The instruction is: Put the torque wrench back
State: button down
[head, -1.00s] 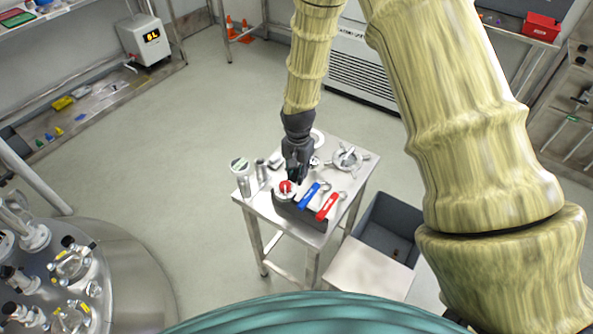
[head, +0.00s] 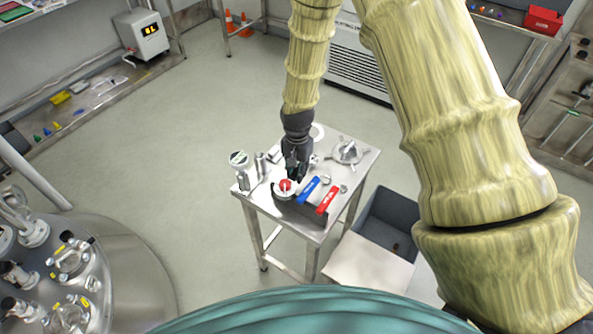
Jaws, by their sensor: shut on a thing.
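My gripper (head: 292,172) is over the small steel table (head: 335,208), pointing down, with its dark fingers closed. What it grips is too small and too hidden to make out. A round fitting with a red top (head: 286,186) is right at or under the fingertips; I cannot tell if they touch. To its right lie a blue-handled tool (head: 309,190) and a red-handled tool (head: 328,200), side by side. I cannot pick out the torque wrench for sure.
A spoked metal part (head: 347,152) sits at the table's back right. A metal cylinder with a round dial-like top (head: 239,163) stands at its left edge. A grey open bin (head: 392,220) is on the floor to the right. A steel vessel (head: 110,285) fills the lower left.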

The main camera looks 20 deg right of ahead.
dwell(0.4)
jog(key=c, duration=1.3)
grip_release()
jog(key=shift+o, duration=0.2)
jog(key=shift+f, duration=0.1)
jog(key=shift+r+p, duration=2)
jog(key=shift+r, duration=1.05)
jog(key=shift+w, duration=0.1)
